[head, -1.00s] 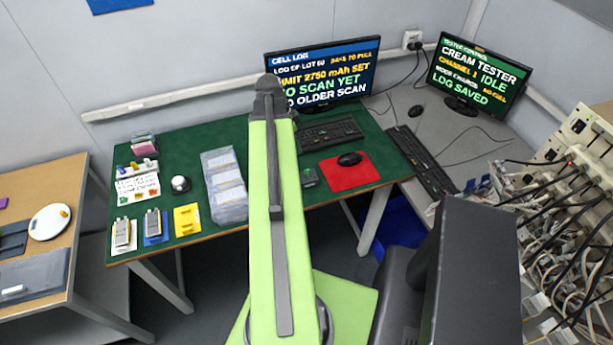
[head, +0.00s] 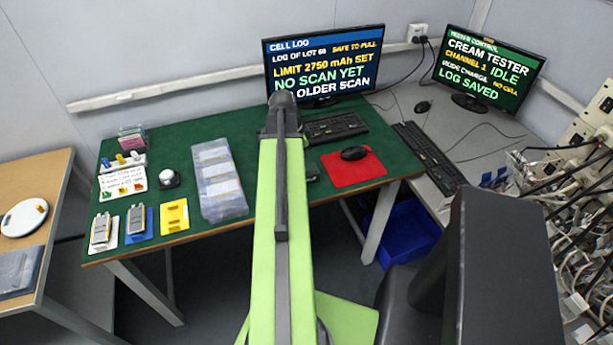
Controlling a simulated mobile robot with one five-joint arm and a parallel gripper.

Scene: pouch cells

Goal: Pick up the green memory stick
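Several small coloured sticks, too small to tell apart surely, lie at the left of the green-topped desk (head: 270,165). Some stand in a white holder (head: 136,166) at the back left, with yellow and blue ones showing. Others lie along the lower edge of a white written card (head: 113,182) in front of it. My gripper's fingers do not show, and the arm hides part of the desk.
A clear box (head: 220,185) stands right of a white round-topped device (head: 170,178). A yellow plate (head: 174,216) and two trays with cells are at the front left. A red mat (head: 352,168) with a mouse lies right. A wooden table (head: 52,215) stands left, cables hang right.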

